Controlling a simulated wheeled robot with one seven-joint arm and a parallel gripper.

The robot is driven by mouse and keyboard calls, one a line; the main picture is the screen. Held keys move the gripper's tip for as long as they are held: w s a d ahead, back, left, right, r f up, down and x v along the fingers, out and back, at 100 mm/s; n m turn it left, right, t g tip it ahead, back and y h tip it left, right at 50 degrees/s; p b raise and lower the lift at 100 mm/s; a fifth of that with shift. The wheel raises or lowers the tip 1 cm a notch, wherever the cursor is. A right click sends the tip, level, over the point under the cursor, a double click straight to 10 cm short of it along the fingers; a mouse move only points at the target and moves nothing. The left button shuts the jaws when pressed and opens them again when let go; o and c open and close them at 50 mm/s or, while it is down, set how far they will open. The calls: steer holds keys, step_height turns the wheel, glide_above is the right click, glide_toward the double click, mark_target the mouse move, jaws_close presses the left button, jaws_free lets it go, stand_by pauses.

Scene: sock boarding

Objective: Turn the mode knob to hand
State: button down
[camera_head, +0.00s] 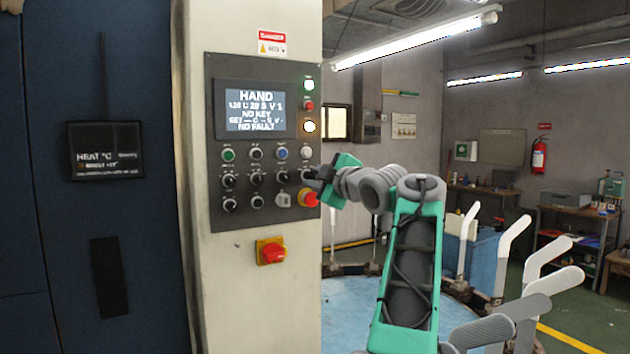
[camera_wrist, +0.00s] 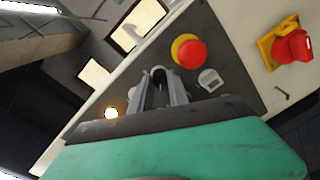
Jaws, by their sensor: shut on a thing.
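The control panel (camera_head: 216,120) is on a pale column, and its display (camera_head: 255,109) reads HAND at the top, with NO KEY and NO FAULT below. The mode knob (camera_head: 306,176) is a dark knob at the right end of a row, left of my gripper and partly covered by it. My gripper (camera_head: 316,177) reaches the panel from the right. In the wrist view my gripper (camera_wrist: 160,78) has its fingers close together around the knob, which is mostly hidden between them. The knob's pointer direction cannot be read.
A red emergency stop (camera_head: 309,197) with a yellow collar is just below my gripper; it also shows in the wrist view (camera_wrist: 189,51). A key switch (camera_head: 283,200) is beside it. A red and yellow switch (camera_head: 271,252) is lower down. Several other knobs and buttons are close by.

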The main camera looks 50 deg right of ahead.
stand_by(0.3)
steer(key=c, duration=1.3)
jaws_free()
steer(key=shift+o, duration=0.2)
steer(key=shift+s, duration=0.1)
steer(key=b+v, duration=0.2)
steer(key=v, duration=0.5)
steer(key=shift+s, duration=0.35)
